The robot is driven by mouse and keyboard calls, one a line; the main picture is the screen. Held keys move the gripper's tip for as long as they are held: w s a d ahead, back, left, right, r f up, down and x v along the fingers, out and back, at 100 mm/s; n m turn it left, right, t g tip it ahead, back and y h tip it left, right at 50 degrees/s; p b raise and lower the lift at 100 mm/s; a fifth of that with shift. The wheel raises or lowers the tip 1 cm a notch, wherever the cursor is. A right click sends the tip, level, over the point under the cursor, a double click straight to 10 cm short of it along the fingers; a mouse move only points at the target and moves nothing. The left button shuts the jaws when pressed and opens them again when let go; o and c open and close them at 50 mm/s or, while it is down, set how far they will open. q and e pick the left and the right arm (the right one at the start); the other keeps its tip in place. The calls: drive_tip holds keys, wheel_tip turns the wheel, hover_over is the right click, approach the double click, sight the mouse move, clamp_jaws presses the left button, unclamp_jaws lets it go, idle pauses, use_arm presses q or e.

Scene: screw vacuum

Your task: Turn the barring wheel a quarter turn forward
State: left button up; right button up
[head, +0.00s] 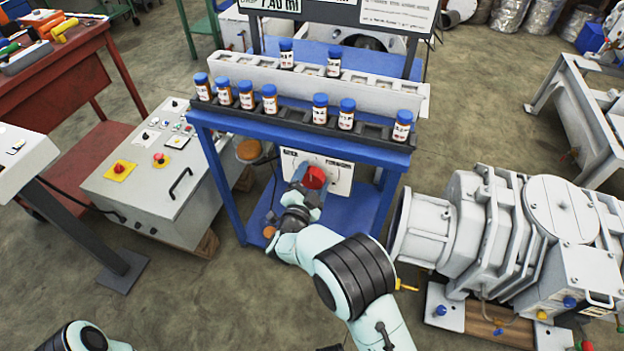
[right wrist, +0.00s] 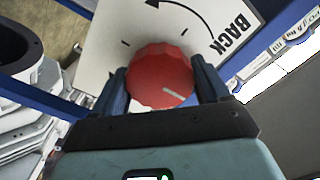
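The barring wheel is a red faceted knob (head: 315,177) with a pale pointer mark. It sits on a white panel (head: 343,181) low in the blue stand; the right wrist view shows the knob close up (right wrist: 160,77). My right gripper (head: 311,184) reaches the wheel from the front. In the right wrist view its two dark fingers (right wrist: 160,88) lie against opposite sides of the knob and appear closed on it. The pale mark points to the lower right there. The panel shows a curved arrow and "BACK" (right wrist: 230,35). My left gripper is out of view.
The blue stand (head: 228,190) carries a rack of blue-capped bottles (head: 320,108) above the wheel. A grey pump (head: 495,230) stands close to the right of my right arm. A grey control cabinet (head: 150,180) with red knobs stands left.

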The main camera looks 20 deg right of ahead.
drive_tip(key=shift+o, duration=1.3)
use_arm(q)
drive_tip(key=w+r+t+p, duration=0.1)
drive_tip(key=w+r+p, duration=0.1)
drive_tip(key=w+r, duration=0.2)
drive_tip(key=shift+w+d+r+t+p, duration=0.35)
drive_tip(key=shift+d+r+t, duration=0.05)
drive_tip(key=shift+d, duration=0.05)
use_arm(e)
drive_tip(key=v, duration=1.3)
drive_tip(key=shift+a, duration=0.2)
drive_tip(key=shift+s, duration=0.15)
